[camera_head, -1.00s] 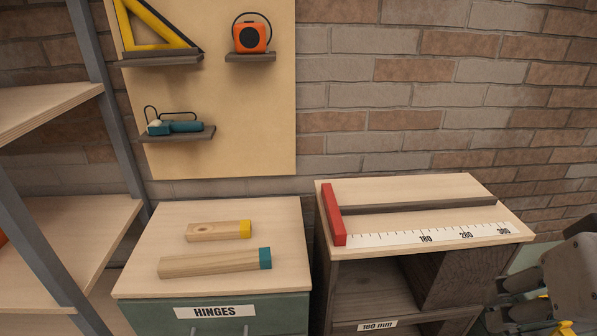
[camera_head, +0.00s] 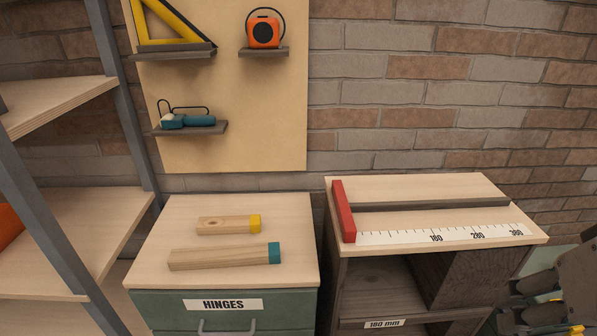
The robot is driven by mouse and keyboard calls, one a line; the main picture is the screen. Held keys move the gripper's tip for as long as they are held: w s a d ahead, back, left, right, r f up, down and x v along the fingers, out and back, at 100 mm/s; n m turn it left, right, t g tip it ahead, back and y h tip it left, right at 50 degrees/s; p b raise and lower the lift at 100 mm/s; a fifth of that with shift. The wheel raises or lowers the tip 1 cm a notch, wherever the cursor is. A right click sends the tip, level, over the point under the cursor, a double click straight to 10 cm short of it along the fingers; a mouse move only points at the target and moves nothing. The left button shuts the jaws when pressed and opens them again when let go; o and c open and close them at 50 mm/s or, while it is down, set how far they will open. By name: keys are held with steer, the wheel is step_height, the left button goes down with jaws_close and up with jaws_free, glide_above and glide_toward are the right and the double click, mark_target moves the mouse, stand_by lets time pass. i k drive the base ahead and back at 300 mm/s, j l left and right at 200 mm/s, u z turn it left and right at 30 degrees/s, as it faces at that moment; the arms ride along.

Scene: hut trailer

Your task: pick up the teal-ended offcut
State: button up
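The teal-ended offcut (camera_head: 225,257) is a longer piece of pale wood with a teal right end. It lies flat on the top of the drawer cabinet labelled HINGES (camera_head: 294,209). A shorter yellow-ended offcut (camera_head: 228,225) lies just behind it, apart from it. My gripper (camera_head: 552,305) shows only in part at the lower right edge, to the right of the measuring bench and far from the offcuts. Its fingertips are not clearly seen, so I cannot tell whether it is open or shut.
A measuring bench (camera_head: 420,188) with a red stop (camera_head: 343,211) and a ruler (camera_head: 445,236) stands right of the cabinet. Grey-framed shelves (camera_head: 75,235) stand at left. A pegboard (camera_head: 255,130) behind carries small ledges with tools. Space above the cabinet top is clear.

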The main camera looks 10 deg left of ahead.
mark_target(266, 252)
steer(key=k, duration=0.55)
steer(key=i+j+z, duration=0.1)
steer(key=j, duration=0.25)
steer(key=i+j+z, duration=0.15)
steer(key=i+j, duration=0.15)
steer(key=i+j+z, duration=0.1)
steer(key=j, duration=0.4)
steer(key=u, duration=1.15)
steer(key=i+l, duration=0.05)
